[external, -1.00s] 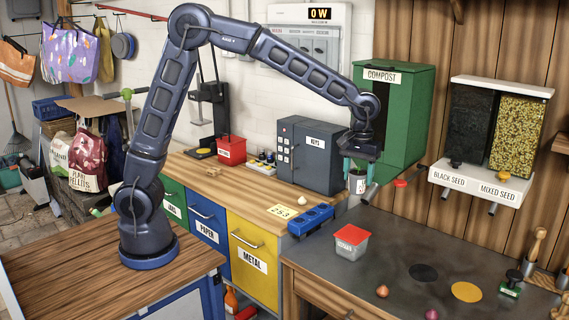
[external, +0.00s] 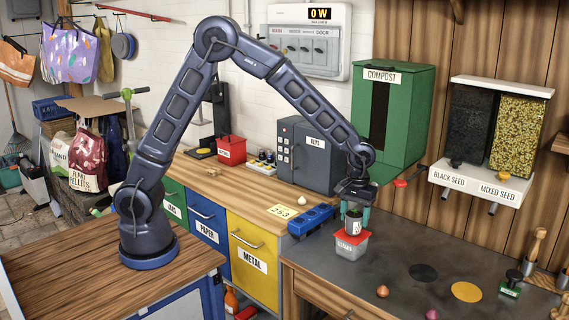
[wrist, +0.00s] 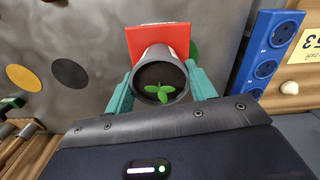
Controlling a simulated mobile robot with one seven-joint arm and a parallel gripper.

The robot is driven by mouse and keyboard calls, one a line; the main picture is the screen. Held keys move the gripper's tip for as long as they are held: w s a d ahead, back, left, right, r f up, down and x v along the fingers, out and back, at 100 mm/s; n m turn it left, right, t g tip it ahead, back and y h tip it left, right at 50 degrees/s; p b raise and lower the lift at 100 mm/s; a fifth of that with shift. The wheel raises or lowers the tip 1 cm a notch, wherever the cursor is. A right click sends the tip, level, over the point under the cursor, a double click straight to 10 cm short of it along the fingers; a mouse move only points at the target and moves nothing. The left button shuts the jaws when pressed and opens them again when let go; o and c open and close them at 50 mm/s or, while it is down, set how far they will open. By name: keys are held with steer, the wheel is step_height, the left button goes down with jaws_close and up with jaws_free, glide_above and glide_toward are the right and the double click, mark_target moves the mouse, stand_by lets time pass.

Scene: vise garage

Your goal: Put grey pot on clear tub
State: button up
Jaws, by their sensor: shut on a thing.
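The grey pot (external: 354,225) holds dark soil and a small green seedling. My gripper (external: 355,219) is shut on it, with teal fingers on either side. In the wrist view the pot (wrist: 160,62) sits upright between the fingers. The clear tub (external: 350,250) with a red lid stands on the dark worktop, directly below the pot. Its red lid (wrist: 157,36) shows behind the pot in the wrist view. The pot's base is at or just above the lid; I cannot tell whether they touch.
A blue socket strip (external: 311,219) lies left of the tub. The green compost bin (external: 405,120) stands behind. Black (external: 423,273) and yellow (external: 466,292) discs and an onion (external: 382,291) lie on the worktop to the right and front. The worktop between is clear.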

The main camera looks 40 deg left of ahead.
mark_target(355, 213)
steer(key=shift+f, duration=0.3)
steer(key=o, duration=1)
steer(key=shift+o, duration=0.2)
step_height(355, 213, up, 12)
steer(key=s+a+r+t, duration=0.1)
steer(key=a+r, duration=0.3)
steer(key=a, duration=0.5)
steer(key=s+a+r, duration=0.1)
steer(key=a+r, duration=0.3)
steer(key=a, duration=0.5)
steer(key=a+r+t, duration=0.1)
steer(key=a+r, duration=0.4)
steer(key=a, duration=0.5)
steer(key=s+a+f+m+t, duration=0.1)
steer(key=s+a+t, duration=0.1)
steer(key=s+a, duration=1.7)
steer(key=shift+a+f+m+t, duration=0.15)
steer(key=shift+a+m+t, duration=0.2)
steer(key=shift+a, duration=0.7)
